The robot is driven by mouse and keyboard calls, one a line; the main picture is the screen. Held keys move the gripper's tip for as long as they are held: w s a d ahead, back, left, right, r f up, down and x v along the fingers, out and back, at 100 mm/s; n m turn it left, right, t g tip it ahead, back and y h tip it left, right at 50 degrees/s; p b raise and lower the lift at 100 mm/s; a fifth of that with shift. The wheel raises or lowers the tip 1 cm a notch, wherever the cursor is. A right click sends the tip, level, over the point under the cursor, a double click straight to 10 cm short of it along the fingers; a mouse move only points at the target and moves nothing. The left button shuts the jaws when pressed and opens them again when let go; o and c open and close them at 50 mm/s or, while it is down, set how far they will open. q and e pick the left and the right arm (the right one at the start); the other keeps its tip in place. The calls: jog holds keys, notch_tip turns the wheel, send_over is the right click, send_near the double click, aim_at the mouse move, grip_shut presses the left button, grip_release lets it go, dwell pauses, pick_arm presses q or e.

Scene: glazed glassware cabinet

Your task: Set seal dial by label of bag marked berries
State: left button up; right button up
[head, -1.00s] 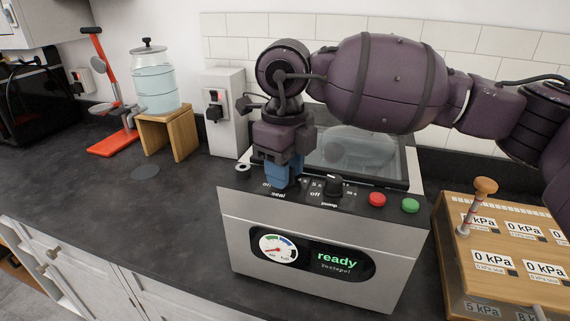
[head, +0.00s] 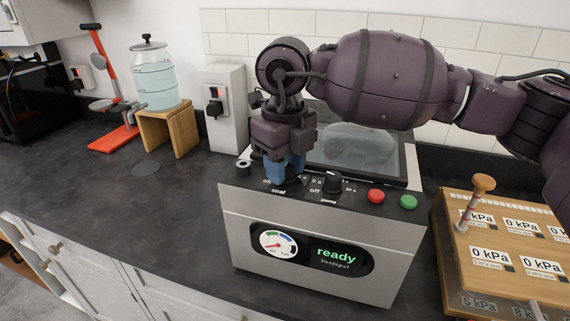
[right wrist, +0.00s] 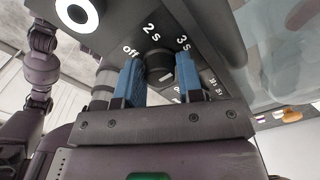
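The seal dial (right wrist: 160,68) is a dark knob on the sloping black panel of the vacuum sealer (head: 225,230). In the right wrist view the labels "off", "2 s" and "3 s" show around it. My right gripper (right wrist: 160,80) has its blue fingers on either side of the dial, very near it; whether they press on it I cannot tell. In the head view my right gripper (head: 285,170) points down over the panel and hides the dial. The display (head: 335,256) reads "ready". No bag marked berries can be made out. My left gripper is not in view.
The pump dial (head: 332,184), a red button (head: 376,196) and a green button (head: 408,202) sit to the right of my gripper. A wooden-topped box with kPa labels (head: 482,242) stands at the right. Bare dark counter (head: 100,205) lies to the left.

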jog(key=o, duration=0.4)
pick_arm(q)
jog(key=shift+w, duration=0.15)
pick_arm(e)
jog(key=shift+o, duration=0.2)
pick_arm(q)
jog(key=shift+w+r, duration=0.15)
